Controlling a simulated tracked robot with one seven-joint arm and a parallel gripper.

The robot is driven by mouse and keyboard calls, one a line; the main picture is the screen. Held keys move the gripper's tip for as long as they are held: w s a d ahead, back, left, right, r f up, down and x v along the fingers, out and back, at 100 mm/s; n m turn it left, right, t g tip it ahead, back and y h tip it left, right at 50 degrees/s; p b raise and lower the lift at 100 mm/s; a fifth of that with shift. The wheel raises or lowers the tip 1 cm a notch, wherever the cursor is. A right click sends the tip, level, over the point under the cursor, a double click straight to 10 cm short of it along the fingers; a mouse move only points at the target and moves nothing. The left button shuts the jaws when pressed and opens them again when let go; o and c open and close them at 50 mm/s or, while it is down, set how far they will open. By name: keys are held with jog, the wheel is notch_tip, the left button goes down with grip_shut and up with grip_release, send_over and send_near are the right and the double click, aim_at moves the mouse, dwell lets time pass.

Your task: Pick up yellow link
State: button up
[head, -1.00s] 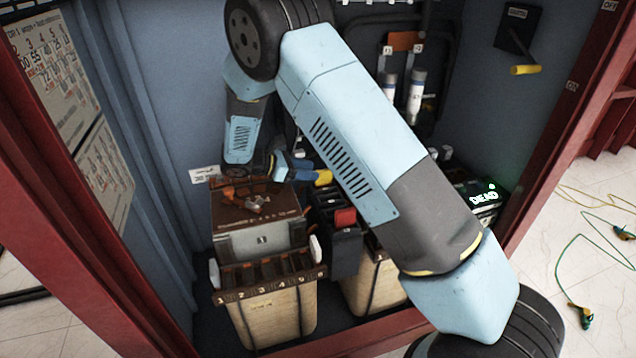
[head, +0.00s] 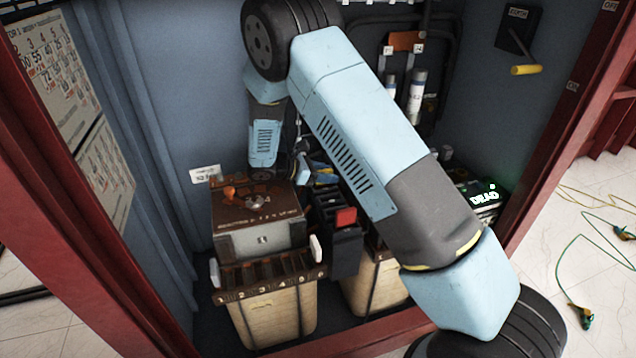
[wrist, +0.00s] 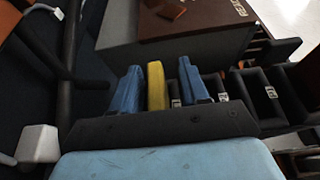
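The yellow link (wrist: 156,85) stands upright between the two blue fingers of my gripper (wrist: 160,88) in the wrist view. It is close to the left finger, and a dark gap shows between it and the right finger. The fingers are apart. The link's lower end is hidden behind the dark gripper body. In the head view my gripper (head: 312,170) is small and partly covered behind the brown-topped box, and the link is hard to make out there.
A brown-topped box (head: 258,215) stands left of the gripper. Dark numbered slots (wrist: 265,92) run to the right in the wrist view. A dark block with a red top (head: 345,217) stands close by. Red cabinet posts (head: 560,130) frame the opening.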

grip_shut()
jog(key=shift+r, duration=0.15)
dwell(0.4)
